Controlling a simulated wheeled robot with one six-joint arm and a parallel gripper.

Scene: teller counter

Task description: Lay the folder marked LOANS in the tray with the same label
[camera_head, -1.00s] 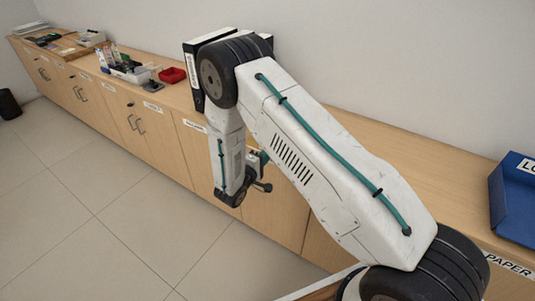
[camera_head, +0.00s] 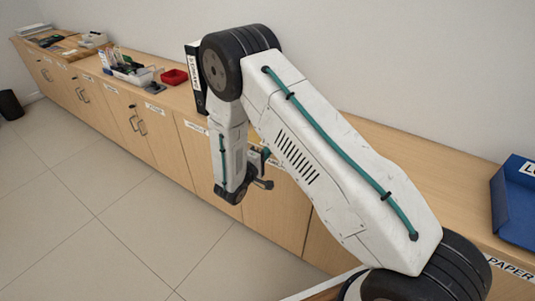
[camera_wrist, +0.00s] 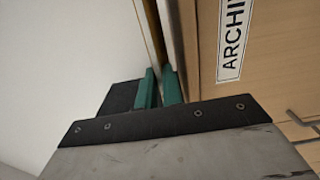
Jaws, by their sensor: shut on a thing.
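My gripper (camera_wrist: 159,80) shows in the wrist view, its two teal fingers close together on a thin thing (camera_wrist: 152,32) seen nearly edge-on. It looks like a folder, but I can read no label on it. In the head view my arm hides most of the gripper and what it holds. A blue tray (camera_head: 518,212) stands on the counter at the right edge of the head view. Its white label (camera_head: 528,169) is cut off, with only its first letters showing.
The wooden counter (camera_head: 400,150) runs along the wall, clear between my arm and the blue tray. A black binder (camera_head: 193,75) stands partly behind my arm. A red tray (camera_head: 174,77) and a supplies holder (camera_head: 130,70) are farther left. A cabinet label (camera_wrist: 232,45) begins "ARCHI".

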